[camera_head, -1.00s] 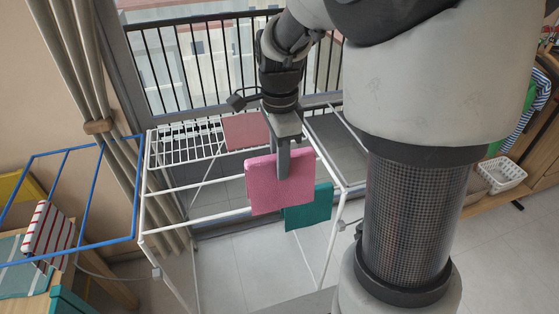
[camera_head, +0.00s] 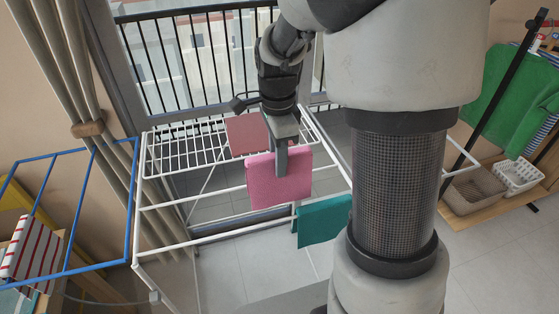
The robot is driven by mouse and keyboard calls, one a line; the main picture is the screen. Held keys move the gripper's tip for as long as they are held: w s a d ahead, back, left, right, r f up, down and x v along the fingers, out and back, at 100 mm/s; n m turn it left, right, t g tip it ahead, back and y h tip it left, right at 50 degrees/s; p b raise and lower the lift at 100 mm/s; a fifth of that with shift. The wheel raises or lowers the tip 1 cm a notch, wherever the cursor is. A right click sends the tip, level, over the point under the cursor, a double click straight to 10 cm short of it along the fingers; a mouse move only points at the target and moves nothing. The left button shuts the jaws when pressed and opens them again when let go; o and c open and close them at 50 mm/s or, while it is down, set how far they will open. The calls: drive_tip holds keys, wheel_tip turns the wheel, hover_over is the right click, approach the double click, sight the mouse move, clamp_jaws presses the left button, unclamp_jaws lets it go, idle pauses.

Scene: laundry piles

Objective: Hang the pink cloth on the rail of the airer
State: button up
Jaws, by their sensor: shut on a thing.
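The pink cloth (camera_head: 279,186) is a bright pink square hanging from my gripper (camera_head: 281,165). My gripper points down and is shut on the cloth near its upper middle. The cloth is over the white airer (camera_head: 192,203), in front of its bars in this view. I cannot tell whether the cloth touches a rail. A duller pink cloth (camera_head: 246,134) hangs on the airer behind it. A teal cloth (camera_head: 322,222) hangs on the airer at lower right, partly hidden by my column.
A blue frame (camera_head: 131,205) stands at the left, with a red-striped cloth (camera_head: 28,248) near it. A curtain (camera_head: 75,65) and a balcony railing (camera_head: 190,15) are behind. Baskets (camera_head: 474,192) and a green garment (camera_head: 508,95) are at the right. The floor in front shows bare tiles.

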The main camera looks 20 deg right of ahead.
drive_tip(key=shift+w+p, duration=0.75)
drive_tip(key=shift+w, duration=3.1)
drive_tip(key=shift+f+b, duration=4.55)
drive_tip(key=shift+f, duration=2.55)
drive_tip(key=o, duration=1.2)
